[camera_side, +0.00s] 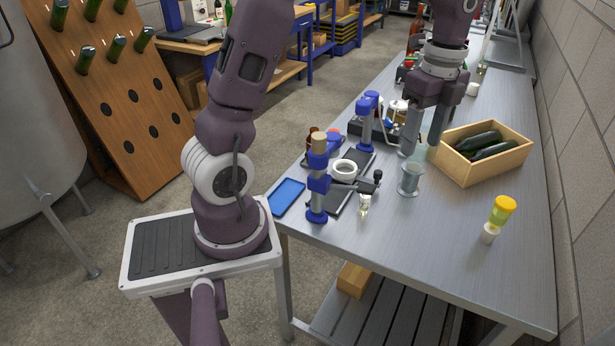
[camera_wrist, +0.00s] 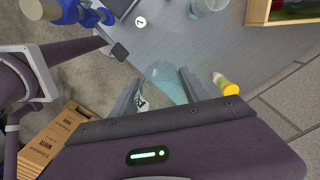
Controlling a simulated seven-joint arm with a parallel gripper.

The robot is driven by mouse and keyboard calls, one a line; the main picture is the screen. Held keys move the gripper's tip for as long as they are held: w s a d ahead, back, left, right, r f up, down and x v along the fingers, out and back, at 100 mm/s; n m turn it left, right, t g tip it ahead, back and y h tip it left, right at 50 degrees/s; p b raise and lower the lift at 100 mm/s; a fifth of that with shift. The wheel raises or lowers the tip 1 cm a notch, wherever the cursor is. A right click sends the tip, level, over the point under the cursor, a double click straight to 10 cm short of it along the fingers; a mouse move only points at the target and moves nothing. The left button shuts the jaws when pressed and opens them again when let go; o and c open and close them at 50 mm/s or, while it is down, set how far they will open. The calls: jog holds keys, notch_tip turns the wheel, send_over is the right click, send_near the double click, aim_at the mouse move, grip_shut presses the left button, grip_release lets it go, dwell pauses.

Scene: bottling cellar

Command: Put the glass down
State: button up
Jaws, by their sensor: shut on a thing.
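My gripper (camera_side: 419,148) points down over the table (camera_side: 455,240) and is shut on a clear, slightly blue-green glass (camera_side: 422,127). The held glass shows faintly between the two fingers in the side view. In the wrist view, it (camera_wrist: 163,74) also sits between my gripper's fingers (camera_wrist: 160,88). It appears to be above the tabletop; the exact gap is hard to tell. A second clear glass (camera_side: 410,180) stands upright on the table below my gripper and shows at the top of the wrist view (camera_wrist: 208,4).
A wooden crate (camera_side: 465,174) with dark bottles is right of my gripper. A yellow-topped container (camera_side: 503,208) stands near the right edge. The front middle of the table is clear.

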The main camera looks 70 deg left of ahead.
notch_tip(320, 180, up, 6)
jog(key=s+a+n, duration=0.8)
jog(key=a+n, duration=0.3)
jog(key=a, duration=0.2)
jog(key=s+a+n, duration=0.8)
jog(key=a+n, duration=0.2)
jog(key=a, duration=0.3)
jog(key=f, duration=2.8)
jog(key=shift+s+a, duration=0.15)
jog(key=shift+a, duration=0.05)
jog(key=o, duration=1.6)
jog(key=shift+c, duration=0.2)
